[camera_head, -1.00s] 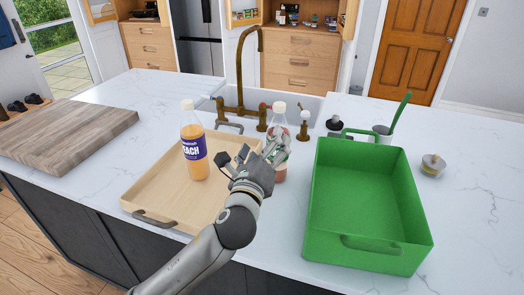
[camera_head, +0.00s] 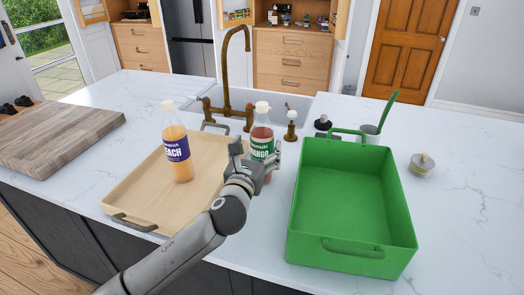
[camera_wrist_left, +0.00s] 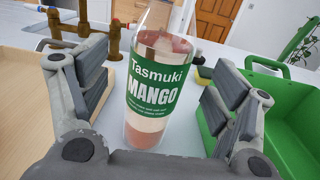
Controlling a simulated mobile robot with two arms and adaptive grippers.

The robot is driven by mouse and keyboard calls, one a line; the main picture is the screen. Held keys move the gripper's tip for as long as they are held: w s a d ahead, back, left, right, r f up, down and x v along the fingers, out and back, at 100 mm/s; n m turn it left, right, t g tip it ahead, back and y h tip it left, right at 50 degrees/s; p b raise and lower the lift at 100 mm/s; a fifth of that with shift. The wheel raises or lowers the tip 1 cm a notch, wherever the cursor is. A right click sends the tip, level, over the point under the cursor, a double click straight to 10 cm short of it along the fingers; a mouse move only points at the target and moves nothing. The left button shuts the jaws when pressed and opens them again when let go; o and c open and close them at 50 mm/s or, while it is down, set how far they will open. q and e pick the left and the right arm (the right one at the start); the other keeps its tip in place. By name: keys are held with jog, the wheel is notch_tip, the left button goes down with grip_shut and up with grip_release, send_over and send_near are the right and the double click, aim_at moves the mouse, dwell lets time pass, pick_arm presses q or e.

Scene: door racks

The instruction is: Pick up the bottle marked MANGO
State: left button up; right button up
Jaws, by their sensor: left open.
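The MANGO bottle (camera_head: 262,133) has a green label and a white cap. It stands upright at the right edge of the wooden tray, beside the green crate. In the left wrist view the bottle (camera_wrist_left: 152,90) stands between the two fingers, with a gap on each side. My left gripper (camera_head: 256,163) is open around the bottle's lower part and hides some of it. The fingers (camera_wrist_left: 155,100) show apart in the wrist view. My right gripper is not in view.
A PEACH bottle (camera_head: 176,148) with a purple label stands on the wooden tray (camera_head: 140,193). The green crate (camera_head: 350,245) is close on the right. A brass tap (camera_head: 228,75) and sink lie behind. A cutting board (camera_head: 55,138) lies at the left.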

pick_arm(q)
jog(key=shift+p+x, duration=0.3)
jog(key=shift+x, duration=2.2)
jog(key=shift+c, duration=0.5)
jog(key=c, duration=1.4)
jog(key=shift+r, duration=0.15)
jog(key=shift+c, duration=0.3)
